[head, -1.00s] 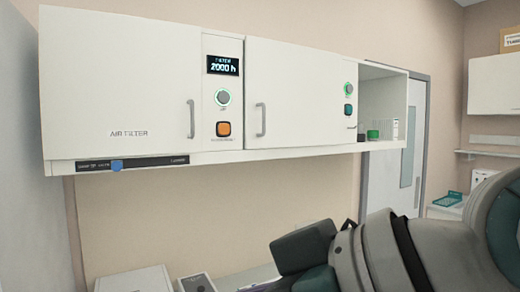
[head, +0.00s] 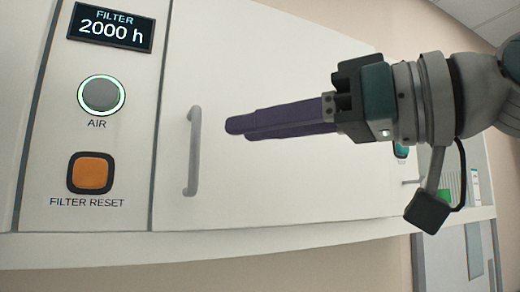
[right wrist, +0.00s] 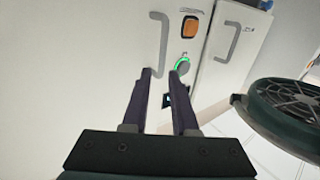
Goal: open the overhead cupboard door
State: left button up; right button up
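The white cupboard door (head: 270,70) on the wall is shut. Its grey vertical bar handle (head: 193,150) is near the door's left edge. My right gripper (head: 236,127) comes in from the right with dark purple fingers. Its tips are just right of the handle in the head view and do not hold it. In the right wrist view the fingers (right wrist: 163,70) stand apart with nothing between them. There the handle (right wrist: 157,45) appears beyond the tips, roughly in line with the gap. My left gripper is out of view.
Left of the door is a panel with a display (head: 110,27), a round AIR button (head: 101,95) and an orange FILTER RESET button (head: 90,173). Another door handle (right wrist: 233,42) shows in the right wrist view. An open shelf with a green item (head: 444,190) is at right.

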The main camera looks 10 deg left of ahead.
aim_at(199, 136)
jog(key=p+x, duration=0.1)
jog(key=x, duration=0.1)
jog(key=p+x, duration=0.2)
jog(key=x, duration=0.1)
jog(key=p+x, duration=0.2)
jog(key=shift+s+a+r, duration=0.2)
jog(key=shift+a+r, duration=0.05)
jog(key=shift+a, duration=0.05)
jog(key=shift+w+a+f+p, duration=0.25)
jog(key=shift+a+p, duration=0.1)
jog(key=shift+a, duration=0.25)
jog(key=shift+w, duration=0.1)
jog(key=shift+c, duration=0.4)
grip_shut()
